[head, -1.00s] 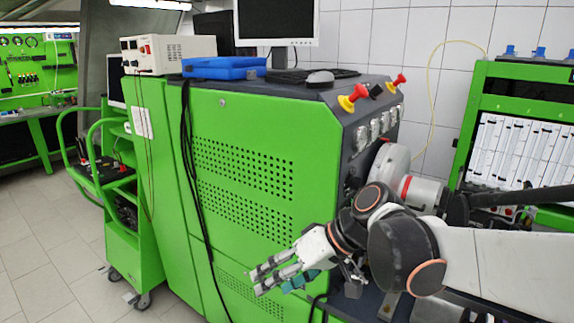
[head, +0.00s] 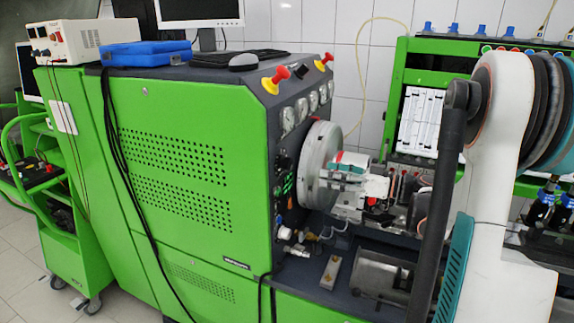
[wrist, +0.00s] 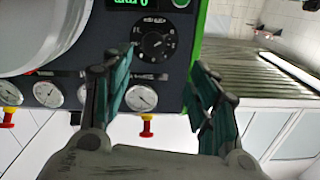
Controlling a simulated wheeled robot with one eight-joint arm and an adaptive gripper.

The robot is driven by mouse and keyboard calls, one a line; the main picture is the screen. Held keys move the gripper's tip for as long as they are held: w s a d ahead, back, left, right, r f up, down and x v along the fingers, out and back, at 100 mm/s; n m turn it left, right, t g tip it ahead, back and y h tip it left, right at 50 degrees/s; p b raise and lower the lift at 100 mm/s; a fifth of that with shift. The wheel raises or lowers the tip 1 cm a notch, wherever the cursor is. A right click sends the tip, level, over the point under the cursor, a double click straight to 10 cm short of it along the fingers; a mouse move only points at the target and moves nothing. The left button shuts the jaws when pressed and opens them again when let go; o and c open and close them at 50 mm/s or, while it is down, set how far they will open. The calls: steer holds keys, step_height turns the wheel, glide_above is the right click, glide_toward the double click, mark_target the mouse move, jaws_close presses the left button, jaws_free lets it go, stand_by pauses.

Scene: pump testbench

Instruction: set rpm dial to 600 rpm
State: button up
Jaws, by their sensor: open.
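The rpm dial (wrist: 155,44), a round black knob with white markings around it, shows in the wrist view on the dark panel, above the gap between the fingers. Its exact setting is too small to read. A green-lit display (wrist: 130,3) is cut by the top edge and ends in what looks like 0. My gripper (wrist: 158,63) is open and empty, with teal finger pads on either side below the dial and apart from it. In the head view my gripper (head: 345,180) is beside the large grey disc, and I cannot make out the dial there.
The grey disc (head: 318,165) stands out from the green bench (head: 180,215) close to my gripper. Gauges (wrist: 141,98) and red-and-yellow knobs (wrist: 146,126) line the panel. A metal trough (head: 375,272) lies below.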

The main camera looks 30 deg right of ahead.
mark_target(292, 164)
steer(key=x, duration=0.4)
steer(key=b+x, duration=0.1)
steer(key=x, duration=0.3)
steer(key=d+x, duration=0.1)
steer(key=x, duration=0.3)
steer(key=shift+w+a+r, duration=0.1)
steer(key=shift+w+a, duration=0.15)
steer(key=shift+w, duration=0.4)
steer(key=c, duration=1.1)
